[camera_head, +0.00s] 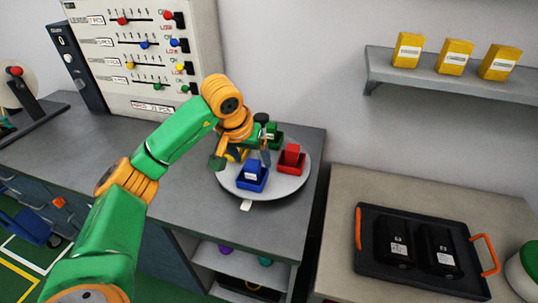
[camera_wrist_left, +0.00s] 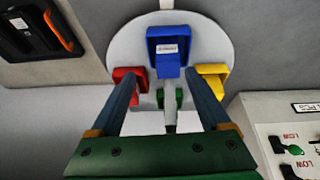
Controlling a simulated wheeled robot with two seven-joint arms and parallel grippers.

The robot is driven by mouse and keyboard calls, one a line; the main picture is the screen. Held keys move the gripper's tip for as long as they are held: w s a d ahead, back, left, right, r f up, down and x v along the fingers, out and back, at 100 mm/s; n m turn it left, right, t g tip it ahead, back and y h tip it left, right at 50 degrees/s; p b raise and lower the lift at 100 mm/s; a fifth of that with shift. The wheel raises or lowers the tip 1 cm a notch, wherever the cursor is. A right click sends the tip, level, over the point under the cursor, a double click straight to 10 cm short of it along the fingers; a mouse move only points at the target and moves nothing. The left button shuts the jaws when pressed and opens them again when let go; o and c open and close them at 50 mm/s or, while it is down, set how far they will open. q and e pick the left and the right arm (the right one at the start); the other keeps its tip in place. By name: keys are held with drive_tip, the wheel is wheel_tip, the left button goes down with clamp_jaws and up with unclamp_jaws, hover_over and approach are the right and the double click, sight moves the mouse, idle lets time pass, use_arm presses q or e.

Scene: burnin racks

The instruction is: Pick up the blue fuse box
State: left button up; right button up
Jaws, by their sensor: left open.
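The blue fuse box (camera_head: 251,169) sits upright in a blue holder (camera_head: 246,184) at the front of a round grey turntable (camera_head: 290,187). In the left wrist view the blue fuse box (camera_wrist_left: 168,62) lies just beyond and between the fingertips. My left gripper (camera_head: 251,160) is open and empty, just above and behind the box. In the left wrist view my left gripper (camera_wrist_left: 161,74) shows its two fingers spread apart. I cannot tell whether either finger touches the box. My right gripper is not in view.
The turntable also holds a red box (camera_head: 292,154), a green box (camera_head: 270,130) and a yellow one (camera_wrist_left: 213,82), close around the gripper. A slider panel (camera_head: 150,55) stands behind left. A black tray (camera_head: 365,260) is on the right counter; a shelf (camera_head: 430,80) holds yellow boxes.

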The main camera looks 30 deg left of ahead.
sight(252, 163)
use_arm(q)
drive_tip(key=shift+w+a+y, duration=0.3)
drive_tip(key=shift+w+a, duration=0.2)
drive_tip(key=shift+a, duration=0.25)
drive_tip(key=shift+f+p, duration=0.35)
drive_tip(key=shift+f, duration=0.05)
drive_tip(key=shift+d+f+p, duration=0.15)
drive_tip(key=shift+f+p, duration=0.45)
drive_tip(key=shift+p, duration=0.4)
drive_tip(key=x, duration=0.3)
drive_tip(key=shift+w+f, duration=0.1)
drive_tip(key=shift+f, duration=0.05)
drive_tip(key=shift+w+f, duration=0.15)
drive_tip(key=shift+w, duration=0.05)
drive_tip(key=shift+c, duration=1)
drive_tip(key=shift+s, duration=0.25)
clamp_jaws()
drive_tip(key=shift+w, duration=0.1)
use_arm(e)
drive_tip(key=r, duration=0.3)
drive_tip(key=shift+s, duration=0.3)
